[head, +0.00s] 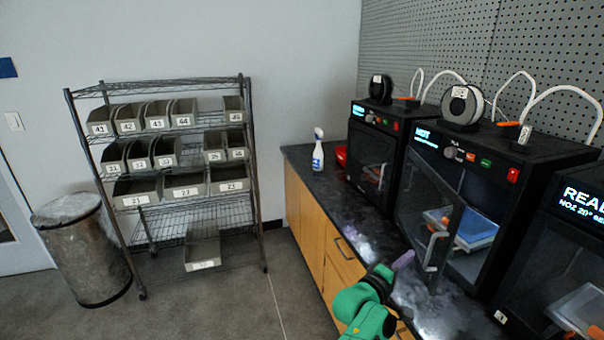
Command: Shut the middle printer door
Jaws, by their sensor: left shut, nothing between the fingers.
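The middle printer (535,158) is a black box on the dark counter with a lit screen. Its glass door (447,212) is hinged at the left and stands open, swung out toward the counter's front edge. A pale handle (432,249) is on the door. The blue print bed shows through the opening. My left gripper (404,260), with purple fingertips on a green arm, is shut and empty. It is just left of the door handle, on the door's outer side, above the counter; I cannot tell whether it touches the door. My right gripper is not in view.
Another printer (373,150) with its door shut stands to the left, and a third (570,255) to the right. A spray bottle (318,150) and a red bin (341,156) are at the counter's far end. Wooden drawers (340,262) are below. Open floor lies left.

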